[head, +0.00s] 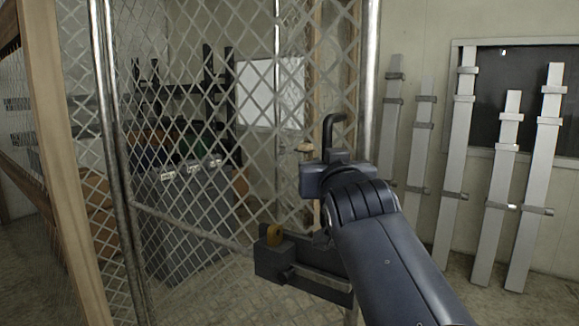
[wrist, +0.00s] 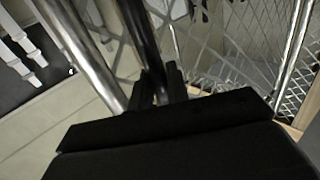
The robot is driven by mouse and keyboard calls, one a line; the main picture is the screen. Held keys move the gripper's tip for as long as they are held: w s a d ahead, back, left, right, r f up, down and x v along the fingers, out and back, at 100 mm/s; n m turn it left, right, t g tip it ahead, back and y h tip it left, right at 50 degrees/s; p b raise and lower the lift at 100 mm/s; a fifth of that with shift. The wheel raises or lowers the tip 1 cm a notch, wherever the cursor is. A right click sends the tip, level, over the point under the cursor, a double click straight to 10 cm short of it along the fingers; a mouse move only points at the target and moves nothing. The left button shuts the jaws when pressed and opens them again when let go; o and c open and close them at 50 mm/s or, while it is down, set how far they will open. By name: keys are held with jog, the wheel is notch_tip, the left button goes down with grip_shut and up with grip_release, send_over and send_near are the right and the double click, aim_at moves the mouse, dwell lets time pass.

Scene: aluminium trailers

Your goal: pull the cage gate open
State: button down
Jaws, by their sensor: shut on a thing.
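The cage gate (head: 190,225) is a chain-link mesh panel with metal tubes, filling the middle of the head view. A dark bent handle (head: 328,131) stands near its right tube (head: 368,85). My gripper (head: 334,160) is shut on the handle, whose bent top sticks up above the jaws. In the wrist view the jaws (wrist: 160,88) close around the dark handle bar (wrist: 141,40), beside a shiny tube (wrist: 75,45). The jaws and my arm hide the handle's lower part. I cannot tell how far the gate stands open.
Behind the mesh are a grey bin (head: 183,208) and dark shelving (head: 205,92). Several pale posts (head: 455,160) lean on the right wall. A wooden post (head: 55,150) stands at left.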

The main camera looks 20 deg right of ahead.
dwell(0.3)
jog(key=c, duration=1.4)
grip_release()
jog(key=shift+f, duration=0.1)
